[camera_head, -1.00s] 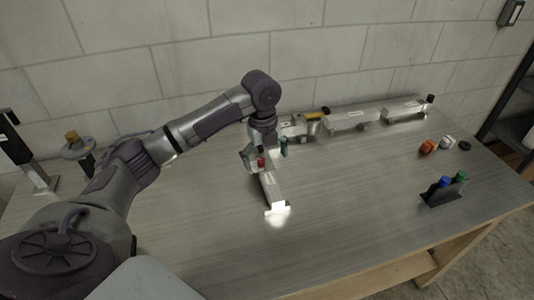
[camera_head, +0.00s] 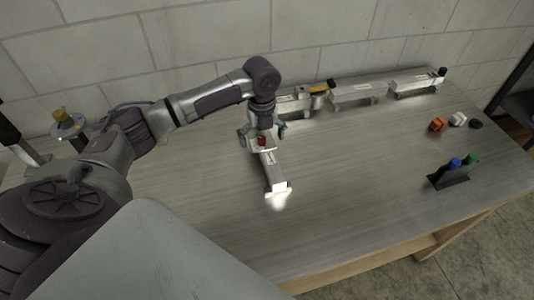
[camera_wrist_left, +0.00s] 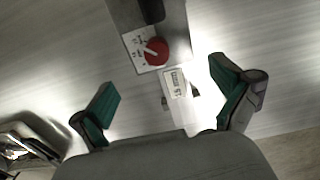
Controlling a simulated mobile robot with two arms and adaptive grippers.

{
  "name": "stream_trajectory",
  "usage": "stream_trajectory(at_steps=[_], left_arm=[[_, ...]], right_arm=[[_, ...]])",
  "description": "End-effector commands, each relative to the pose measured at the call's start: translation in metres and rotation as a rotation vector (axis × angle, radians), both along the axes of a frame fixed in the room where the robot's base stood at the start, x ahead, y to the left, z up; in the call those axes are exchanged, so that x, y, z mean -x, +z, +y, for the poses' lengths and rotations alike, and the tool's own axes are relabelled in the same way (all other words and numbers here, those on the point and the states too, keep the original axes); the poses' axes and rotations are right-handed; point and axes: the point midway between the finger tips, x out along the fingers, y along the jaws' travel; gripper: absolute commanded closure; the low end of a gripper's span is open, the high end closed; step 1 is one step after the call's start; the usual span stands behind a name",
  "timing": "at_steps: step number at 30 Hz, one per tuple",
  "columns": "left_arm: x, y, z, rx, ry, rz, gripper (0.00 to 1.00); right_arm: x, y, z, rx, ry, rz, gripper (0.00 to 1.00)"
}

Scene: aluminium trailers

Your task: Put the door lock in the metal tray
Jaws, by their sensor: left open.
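My left gripper (camera_head: 262,133) points down over a silver piece (camera_head: 272,171) lying on the table. In the left wrist view the gripper (camera_wrist_left: 167,93) is open, with green finger pads apart on either side of a narrow white-labelled part (camera_wrist_left: 175,84). Beside that part is a red knob (camera_wrist_left: 156,51) on a white plate, against a grey metal body (camera_wrist_left: 165,15). I cannot tell for sure which part is the door lock. Long metal trays on feet (camera_head: 357,95) stand in a row along the back. The gripper hides part of the silver piece. My right gripper is out of view.
Orange (camera_head: 437,125) and white (camera_head: 458,119) small parts and a black disc (camera_head: 476,124) lie at the right. A dark holder (camera_head: 449,178) with blue and green tops stands nearer the front right. A block wall closes the back.

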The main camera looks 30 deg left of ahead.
Motion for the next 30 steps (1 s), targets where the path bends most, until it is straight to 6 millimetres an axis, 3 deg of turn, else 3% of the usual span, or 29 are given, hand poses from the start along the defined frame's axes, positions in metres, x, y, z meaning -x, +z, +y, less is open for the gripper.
stream_trajectory(at_steps=[9, 18, 30], left_arm=[[-0.001, -0.042, -0.005, 0.0, 0.001, 0.004, 0.0], [-0.002, -0.048, -0.005, -0.001, -0.001, -0.001, 0.0], [-0.002, -0.048, -0.005, -0.001, 0.0, -0.001, 0.67]], right_arm=[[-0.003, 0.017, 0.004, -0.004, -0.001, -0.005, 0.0], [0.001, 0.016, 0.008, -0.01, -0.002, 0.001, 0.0], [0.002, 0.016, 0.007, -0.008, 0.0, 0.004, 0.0]])
